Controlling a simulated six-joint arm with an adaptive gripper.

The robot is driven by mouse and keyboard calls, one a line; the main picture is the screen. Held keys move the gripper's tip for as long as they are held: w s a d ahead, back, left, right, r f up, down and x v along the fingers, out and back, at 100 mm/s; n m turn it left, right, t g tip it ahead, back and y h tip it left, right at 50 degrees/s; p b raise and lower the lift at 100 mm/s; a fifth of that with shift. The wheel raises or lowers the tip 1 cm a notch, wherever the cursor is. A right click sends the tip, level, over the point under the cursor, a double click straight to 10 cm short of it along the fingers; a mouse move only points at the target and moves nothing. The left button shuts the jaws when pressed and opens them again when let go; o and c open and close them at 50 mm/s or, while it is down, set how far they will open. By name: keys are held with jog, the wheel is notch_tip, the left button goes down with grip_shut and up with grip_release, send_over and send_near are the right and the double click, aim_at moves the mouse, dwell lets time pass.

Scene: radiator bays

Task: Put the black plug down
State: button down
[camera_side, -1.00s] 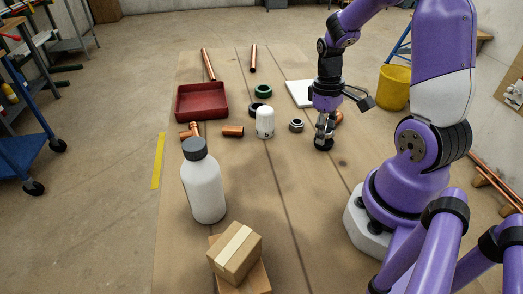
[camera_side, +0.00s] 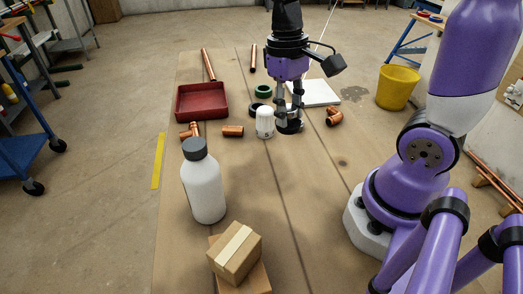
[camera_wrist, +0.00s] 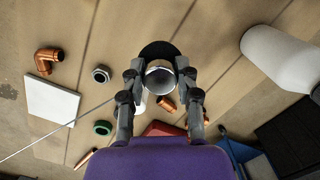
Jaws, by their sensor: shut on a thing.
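My gripper (camera_side: 289,112) points down over the table, shut on the black plug (camera_side: 289,128). The plug is at the fingertips, just right of the white valve head (camera_side: 265,123) in the side view. In the wrist view my gripper (camera_wrist: 160,75) has a finger on each side of a shiny round part, with the plug's wide black disc (camera_wrist: 158,48) beyond it. I cannot tell whether the plug touches the table. The metal nut (camera_wrist: 101,73) shows in the wrist view, but my gripper mostly hides it in the side view.
A green ring (camera_side: 263,91), copper coupling (camera_side: 232,131), copper elbow (camera_side: 334,116) and white tile (camera_side: 320,92) lie around. A red tray (camera_side: 202,115) is at back left. A white bottle (camera_side: 205,188) and cardboard boxes (camera_side: 235,252) stand nearer.

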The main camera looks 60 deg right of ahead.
jog(key=w+a+f+m, duration=0.1)
jog(key=w+a, duration=0.3)
jog(key=w, duration=0.2)
jog(key=w+a+m, duration=0.1)
jog(key=w+a, duration=0.2)
jog(key=w, duration=0.4)
jog(key=f, duration=0.5)
jog(key=shift+a+f, duration=0.3)
jog(key=shift+f, duration=0.1)
jog(key=shift+w+f, duration=0.1)
jog(key=shift+f, duration=2.05)
jog(key=shift+f, duration=0.1)
jog(key=c, duration=0.6)
grip_release()
jog(key=shift+f, duration=0.1)
jog(key=shift+o, duration=0.2)
